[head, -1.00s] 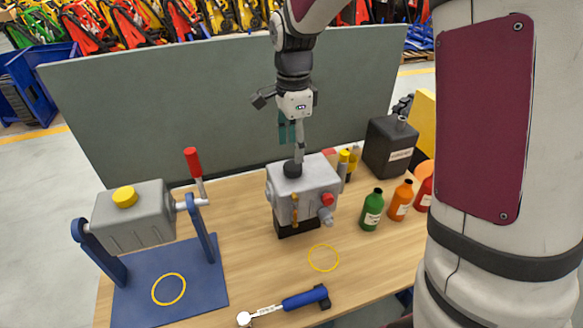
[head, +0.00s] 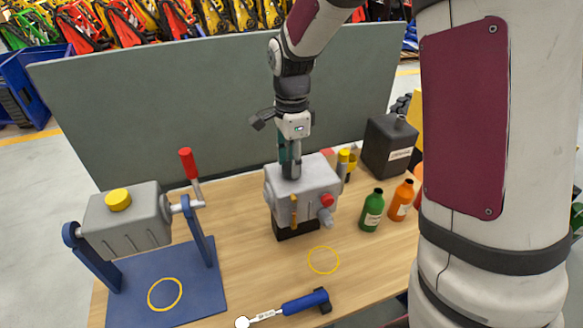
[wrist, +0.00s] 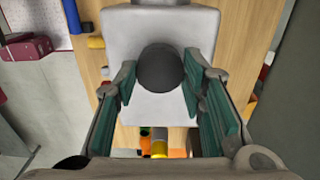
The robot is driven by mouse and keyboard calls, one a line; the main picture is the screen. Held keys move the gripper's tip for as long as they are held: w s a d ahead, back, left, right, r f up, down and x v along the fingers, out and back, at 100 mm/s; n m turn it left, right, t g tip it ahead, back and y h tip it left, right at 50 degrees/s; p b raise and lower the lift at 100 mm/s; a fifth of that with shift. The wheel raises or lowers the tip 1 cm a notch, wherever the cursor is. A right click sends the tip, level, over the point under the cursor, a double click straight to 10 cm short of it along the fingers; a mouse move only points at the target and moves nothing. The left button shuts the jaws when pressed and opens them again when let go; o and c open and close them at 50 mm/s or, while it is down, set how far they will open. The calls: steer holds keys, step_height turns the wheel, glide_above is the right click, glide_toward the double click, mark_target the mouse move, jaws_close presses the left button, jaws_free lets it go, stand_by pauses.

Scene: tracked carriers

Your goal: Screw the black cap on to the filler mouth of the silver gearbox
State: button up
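The silver gearbox (head: 310,190) stands on the wooden bench below my gripper, with a red knob and an orange gauge on its front. In the wrist view its pale top (wrist: 118,35) lies under my fingers. The round black cap (wrist: 160,68) is at the top of the gearbox, between my two fingers; the filler mouth under it is hidden. My gripper (head: 290,172) points straight down over the gearbox top. Its green-padded fingers (wrist: 160,80) are open on either side of the cap, with small gaps visible. In the head view the fingers mostly cover the cap.
A grey gearbox with a yellow cap (head: 118,200) hangs in a blue stand (head: 200,275) at left. Green (head: 372,210) and orange (head: 401,200) bottles and a black canister (head: 390,145) stand at right. A blue-handled wrench (head: 305,302) lies in front. A grey panel (head: 180,100) closes the back.

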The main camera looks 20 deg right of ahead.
steer(key=m, duration=0.5)
steer(key=shift+r+p, duration=0.1)
steer(key=shift+p, duration=0.2)
steer(key=shift+c, duration=0.4)
steer(key=m+p, duration=0.1)
steer(key=m, duration=0.2)
steer(key=shift+s, duration=0.1)
steer(key=shift+m, duration=0.9)
steer(key=shift+p, duration=0.3)
steer(key=shift+m+p, duration=0.3)
steer(key=shift+m, duration=0.3)
steer(key=m+p, duration=0.2)
steer(key=m, duration=0.2)
steer(key=shift+m, duration=0.4)
steer(key=m+p, duration=0.1)
steer(key=m, duration=0.2)
steer(key=shift+m, duration=0.4)
